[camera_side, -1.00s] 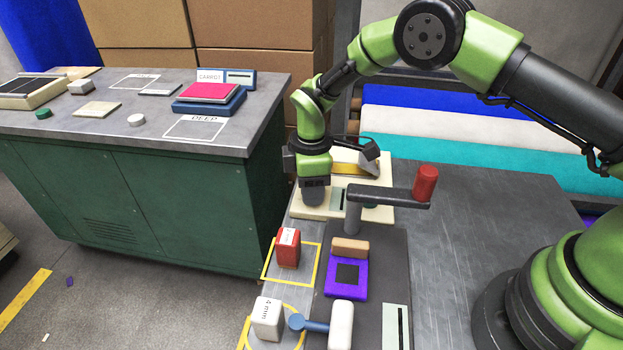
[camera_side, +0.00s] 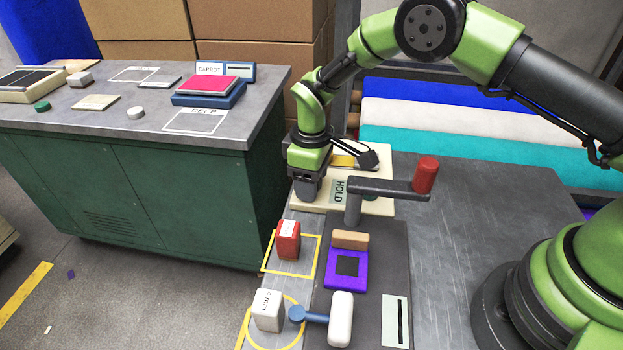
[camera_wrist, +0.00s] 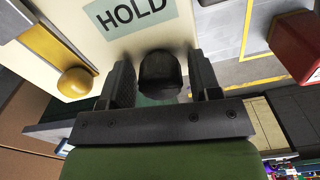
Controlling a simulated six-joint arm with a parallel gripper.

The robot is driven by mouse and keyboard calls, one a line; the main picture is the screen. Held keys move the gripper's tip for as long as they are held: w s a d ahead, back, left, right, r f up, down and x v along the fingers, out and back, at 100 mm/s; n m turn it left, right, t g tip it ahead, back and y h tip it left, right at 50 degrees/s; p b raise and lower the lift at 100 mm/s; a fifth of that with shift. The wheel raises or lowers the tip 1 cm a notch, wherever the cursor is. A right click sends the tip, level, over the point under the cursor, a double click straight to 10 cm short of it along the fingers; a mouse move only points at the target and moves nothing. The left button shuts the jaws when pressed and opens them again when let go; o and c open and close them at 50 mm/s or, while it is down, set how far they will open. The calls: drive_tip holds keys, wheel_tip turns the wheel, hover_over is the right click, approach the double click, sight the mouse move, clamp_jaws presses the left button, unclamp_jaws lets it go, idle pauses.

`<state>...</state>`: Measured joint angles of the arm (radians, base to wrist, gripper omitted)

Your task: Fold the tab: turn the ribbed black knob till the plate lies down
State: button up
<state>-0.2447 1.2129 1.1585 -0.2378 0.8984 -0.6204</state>
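The ribbed black knob (camera_wrist: 160,77) stands on a cream panel (camera_wrist: 90,45) in the wrist view. My gripper (camera_wrist: 162,85) has one finger on each side of the knob. A narrow gap shows on the right, so it looks open around the knob.
A HOLD sign (camera_side: 339,191) is on the panel. A grey crank with a red handle (camera_side: 425,175) reaches over the panel's near right. The bench at right is clear.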

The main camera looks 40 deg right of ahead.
sight(327, 192)
drive_tip(key=shift+r, duration=0.1)
drive_tip(key=shift+r, duration=2.45)
drive_tip(key=shift+r, duration=0.15)
drive_tip(key=s+d+r+m+t+y, duration=0.1)
drive_tip(key=s+d+r+m+t, duration=0.2)
drive_tip(key=r, duration=0.7)
drive_tip(key=s+d+r+m, duration=0.2)
drive_tip(key=s+r, duration=0.3)
drive_tip(key=r, duration=0.5)
drive_tip(key=s+d+r+m+t, duration=0.1)
drive_tip(key=s+m+t, duration=0.1)
drive_tip(key=s, duration=0.6)
drive_tip(key=s+d+r+m+t+y, duration=0.1)
drive_tip(key=s+m, duration=0.3)
drive_tip(key=s, duration=0.5)
drive_tip(key=shift+s+r+t, duration=0.15)
drive_tip(key=shift+r+t, duration=0.45)
drive_tip(key=shift+r, duration=0.1)
